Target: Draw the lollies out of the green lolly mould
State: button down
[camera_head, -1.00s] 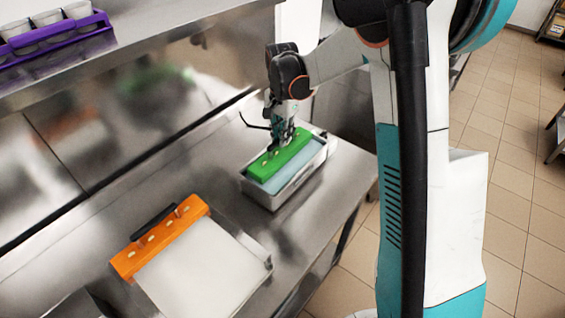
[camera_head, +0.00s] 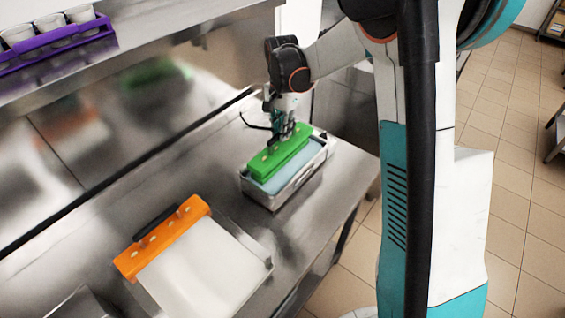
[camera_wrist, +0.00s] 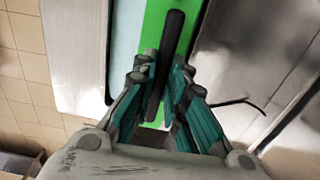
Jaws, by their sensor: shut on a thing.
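The green lolly mould's top bar (camera_head: 280,152) lies along the back side of a metal bath with pale blue liquid (camera_head: 285,179) on the steel counter. My gripper (camera_head: 284,136) is above the bar, its fingers shut on the bar's dark handle. In the wrist view the green bar (camera_wrist: 152,30) runs up the picture with the black handle (camera_wrist: 172,40) along it, and my gripper (camera_wrist: 158,85) has its fingers on both sides of the handle. No lollies show; whatever hangs under the bar is hidden.
An orange bar (camera_head: 160,238) with a dark handle sits on a pale-topped tray (camera_head: 205,270) at the front left. A purple rack (camera_head: 50,45) with white cups stands on the shelf above. Bare counter lies between tray and bath.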

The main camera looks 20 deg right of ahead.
jog(key=shift+r+p, duration=1.7)
jog(key=shift+r, duration=1.5)
